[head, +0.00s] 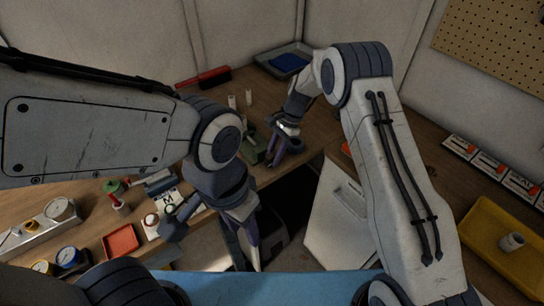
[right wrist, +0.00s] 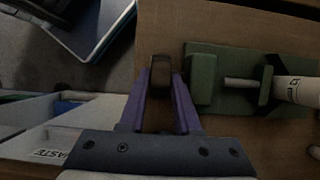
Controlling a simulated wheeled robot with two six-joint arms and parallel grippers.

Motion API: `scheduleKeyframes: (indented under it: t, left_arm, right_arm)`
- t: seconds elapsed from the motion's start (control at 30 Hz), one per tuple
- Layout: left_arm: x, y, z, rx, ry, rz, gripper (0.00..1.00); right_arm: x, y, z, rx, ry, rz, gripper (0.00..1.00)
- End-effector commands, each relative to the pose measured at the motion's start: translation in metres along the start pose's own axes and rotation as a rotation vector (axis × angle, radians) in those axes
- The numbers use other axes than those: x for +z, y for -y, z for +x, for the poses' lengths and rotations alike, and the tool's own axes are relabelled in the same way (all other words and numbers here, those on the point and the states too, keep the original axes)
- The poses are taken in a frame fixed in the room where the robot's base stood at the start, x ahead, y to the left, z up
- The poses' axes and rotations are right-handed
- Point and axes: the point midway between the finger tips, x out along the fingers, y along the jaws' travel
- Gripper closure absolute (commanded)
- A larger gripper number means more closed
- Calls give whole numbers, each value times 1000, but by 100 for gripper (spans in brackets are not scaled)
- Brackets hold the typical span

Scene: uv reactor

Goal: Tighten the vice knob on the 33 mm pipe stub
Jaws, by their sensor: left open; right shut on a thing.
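The green vice (right wrist: 207,78) lies on the wooden bench at the right of the right wrist view; it also shows in the head view (head: 254,148), partly behind my right gripper. Its screw rod (right wrist: 240,83) runs to a jaw beside a white pipe stub (right wrist: 297,90) with dark marking, cut off by the frame edge. The dark vice knob (right wrist: 161,72) sits between the purple fingertips of my right gripper (right wrist: 161,85), which is shut on it. In the head view the right gripper (head: 276,152) is at the bench's front edge. My left gripper (head: 244,250) is open and empty, pointing down before the bench.
White pipe pieces (head: 249,97) stand behind the vice. A blue-lined tray (head: 287,62) is at the back. A red tray (head: 121,241) and gauges (head: 68,257) are at left; a yellow tray (head: 500,245) is at right.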

Motion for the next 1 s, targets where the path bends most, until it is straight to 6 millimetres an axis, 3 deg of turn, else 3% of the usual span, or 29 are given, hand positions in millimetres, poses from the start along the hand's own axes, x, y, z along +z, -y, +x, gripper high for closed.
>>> scheduleKeyframes:
  t: [0.4, 0.9, 0.93, 1.0]
  left_arm:
    - [1, 1, 10, 0, 0, 1, 56]
    - [1, 1, 11, 0, 0, 1, 56]
    - [1, 1, 11, 0, 0, 1, 56]
    - [1, 1, 11, 0, 0, 1, 56]
  right_arm:
    - [-5, -1, 1, 2, 177, 1, 100]
    - [-5, -2, 1, 4, 194, 2, 100]
    - [-5, -2, 1, 4, 194, 2, 57]
    - [-5, -1, 1, 4, 194, 1, 56]
